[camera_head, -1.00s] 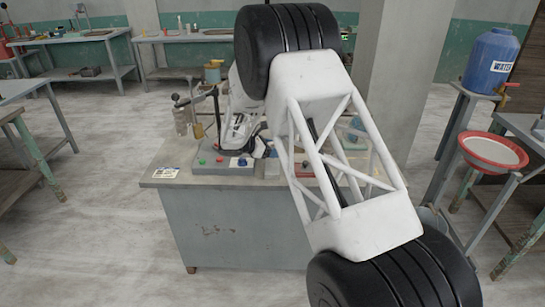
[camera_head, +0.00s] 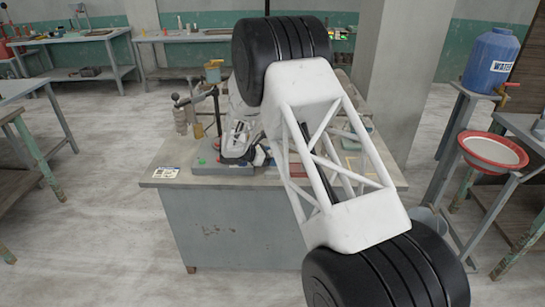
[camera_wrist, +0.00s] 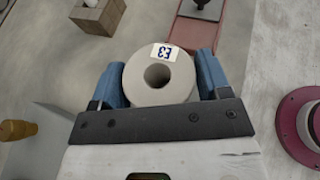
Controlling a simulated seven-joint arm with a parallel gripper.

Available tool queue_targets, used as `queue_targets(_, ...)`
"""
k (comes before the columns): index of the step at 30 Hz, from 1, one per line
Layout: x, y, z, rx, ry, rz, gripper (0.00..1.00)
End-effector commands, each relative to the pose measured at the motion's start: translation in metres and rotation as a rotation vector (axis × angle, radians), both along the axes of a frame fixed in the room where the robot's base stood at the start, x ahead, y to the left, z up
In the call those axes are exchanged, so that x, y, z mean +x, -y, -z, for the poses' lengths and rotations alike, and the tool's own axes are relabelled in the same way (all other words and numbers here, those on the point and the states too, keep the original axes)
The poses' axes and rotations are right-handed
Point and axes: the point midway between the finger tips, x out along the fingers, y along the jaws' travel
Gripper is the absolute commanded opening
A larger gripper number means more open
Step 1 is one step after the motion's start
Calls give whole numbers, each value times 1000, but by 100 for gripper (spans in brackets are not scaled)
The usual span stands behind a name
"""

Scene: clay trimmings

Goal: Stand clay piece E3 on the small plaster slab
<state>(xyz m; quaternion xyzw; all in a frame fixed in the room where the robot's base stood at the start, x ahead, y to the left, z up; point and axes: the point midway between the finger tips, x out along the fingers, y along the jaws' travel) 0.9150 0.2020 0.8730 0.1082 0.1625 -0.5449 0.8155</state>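Clay piece E3 (camera_wrist: 160,92) is a pale grey ring-like cylinder with a round hole and a white label reading E3, seen end-on in the wrist view. My gripper (camera_wrist: 160,75) has its blue fingers against both sides of the piece, with no clear gap, so it looks shut on it. In the head view my gripper (camera_head: 242,150) is over the left part of the workbench, largely hidden by my arm, and the piece cannot be made out. I cannot identify the small plaster slab for certain in either view.
The workbench (camera_head: 240,225) has a dark stand (camera_head: 215,105) at its back left. In the wrist view a wooden block (camera_wrist: 98,15), a reddish slab (camera_wrist: 190,32), a magenta round object (camera_wrist: 300,118) and an orange-yellow object (camera_wrist: 18,130) surround my gripper.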

Motion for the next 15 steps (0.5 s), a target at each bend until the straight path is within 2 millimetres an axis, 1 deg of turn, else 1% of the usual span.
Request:
queue_targets(1,0,0,0,0,0,0,78)
queue_targets(3,0,0,0,0,0,0,89)
queue_targets(15,0,0,-3,0,1,0,89)
